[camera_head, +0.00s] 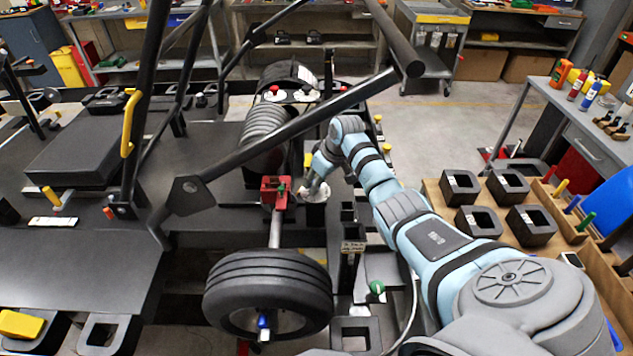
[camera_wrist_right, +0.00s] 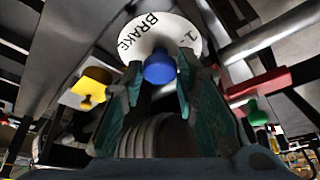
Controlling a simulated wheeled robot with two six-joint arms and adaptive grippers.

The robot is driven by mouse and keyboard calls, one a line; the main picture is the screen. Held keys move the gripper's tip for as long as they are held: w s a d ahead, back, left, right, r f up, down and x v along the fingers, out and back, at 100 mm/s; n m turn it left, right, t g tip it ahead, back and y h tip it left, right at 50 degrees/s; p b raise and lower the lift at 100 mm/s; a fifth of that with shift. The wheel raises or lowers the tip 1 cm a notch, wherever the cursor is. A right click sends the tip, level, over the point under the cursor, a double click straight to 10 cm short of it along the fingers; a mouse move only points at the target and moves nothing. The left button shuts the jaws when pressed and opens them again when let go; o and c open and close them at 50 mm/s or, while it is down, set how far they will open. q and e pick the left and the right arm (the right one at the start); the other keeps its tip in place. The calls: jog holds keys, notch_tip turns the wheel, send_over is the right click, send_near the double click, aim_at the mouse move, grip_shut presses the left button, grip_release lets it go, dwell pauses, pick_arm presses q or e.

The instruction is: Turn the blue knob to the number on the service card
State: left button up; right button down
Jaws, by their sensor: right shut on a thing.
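The blue knob (camera_wrist_right: 160,67) sits in front of a round white dial (camera_wrist_right: 135,38) that reads BRAKE, with a digit that looks like a 2 at its right edge. My right gripper (camera_wrist_right: 159,80) is shut on the blue knob, with one finger on each side. In the head view, my right gripper (camera_head: 314,182) reaches down beside the kart frame at a small white dial (camera_head: 318,193), and the knob is hidden there. I cannot tell which number the knob points to. I cannot make out a service card with a readable number. My left gripper is not in view.
A red block (camera_head: 275,192) with a green knob is close left of the gripper; a yellow knob (camera_wrist_right: 95,85) is on the wrist view's other side. A black frame tube (camera_head: 300,125) runs above. The tire (camera_head: 268,293) is in front. Black bins (camera_head: 460,188) stand right.

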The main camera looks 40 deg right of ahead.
jog(key=shift+w+d+f+n+y+b, duration=0.15)
jog(key=shift+n+y+b, duration=0.15)
jog(key=shift+n+b, duration=0.45)
jog(key=n+g+y+b, duration=0.1)
jog(key=n+b, duration=0.3)
jog(key=shift+n+y+b, duration=0.4)
jog(key=shift+n+b, duration=0.45)
jog(key=shift+b, duration=0.3)
jog(key=shift+d, duration=0.1)
